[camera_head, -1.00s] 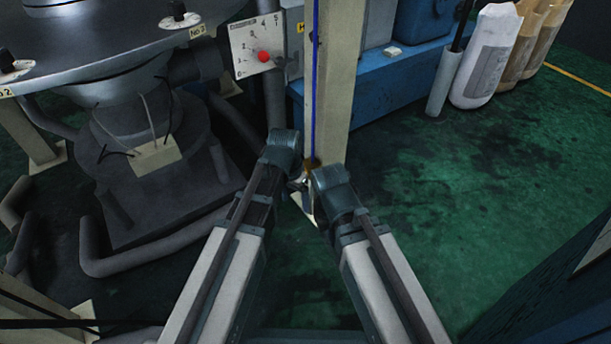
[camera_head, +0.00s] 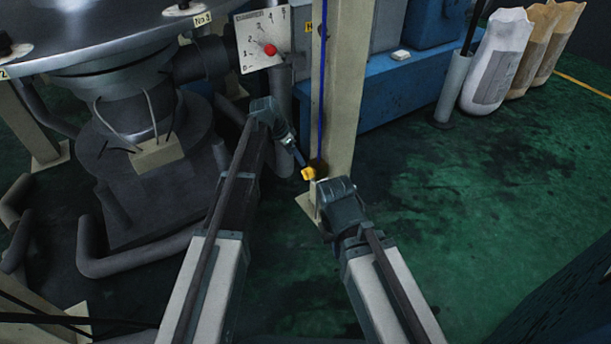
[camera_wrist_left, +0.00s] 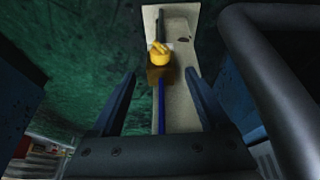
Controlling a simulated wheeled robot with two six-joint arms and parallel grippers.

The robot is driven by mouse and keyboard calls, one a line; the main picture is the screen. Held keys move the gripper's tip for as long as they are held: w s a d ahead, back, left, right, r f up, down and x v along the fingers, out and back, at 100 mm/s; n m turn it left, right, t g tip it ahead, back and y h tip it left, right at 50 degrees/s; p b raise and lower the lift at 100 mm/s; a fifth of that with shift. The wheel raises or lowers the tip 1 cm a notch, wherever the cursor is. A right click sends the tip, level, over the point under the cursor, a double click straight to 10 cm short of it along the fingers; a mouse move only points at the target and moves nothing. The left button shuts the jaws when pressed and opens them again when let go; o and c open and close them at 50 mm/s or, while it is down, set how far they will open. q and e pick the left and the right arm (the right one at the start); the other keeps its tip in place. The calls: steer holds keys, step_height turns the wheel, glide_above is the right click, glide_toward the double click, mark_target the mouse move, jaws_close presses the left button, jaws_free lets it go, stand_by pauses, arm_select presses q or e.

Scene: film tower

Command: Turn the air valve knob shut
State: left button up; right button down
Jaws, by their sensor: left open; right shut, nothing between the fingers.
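The yellow air valve knob (camera_head: 309,173) is low on the cream post (camera_head: 341,95), at the lower end of a blue line. In the left wrist view the knob (camera_wrist_left: 159,53) shows ahead of the fingertips, roughly between them, with a brownish fitting behind it. My left gripper (camera_head: 298,160) is open, angled down toward the knob from its upper left, with nothing held. Its two fingers (camera_wrist_left: 160,78) stand apart in the wrist view. My right gripper (camera_head: 325,208) is shut and empty just below and right of the knob; its fingers are mostly hidden by its wrist.
A gauge plate with a red ball (camera_head: 270,49) stands above my left gripper. Dark machinery and pipes (camera_head: 135,250) fill the left. A blue base (camera_head: 395,90) lies behind the post, with sacks (camera_head: 497,65) at the back right. The green floor at right is clear.

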mark_target(306, 171)
arm_select(q)
steer(key=b+x, duration=0.9)
steer(key=x, duration=0.2)
steer(key=shift+f+b, duration=0.2)
steer(key=shift+b, duration=0.1)
jaws_close()
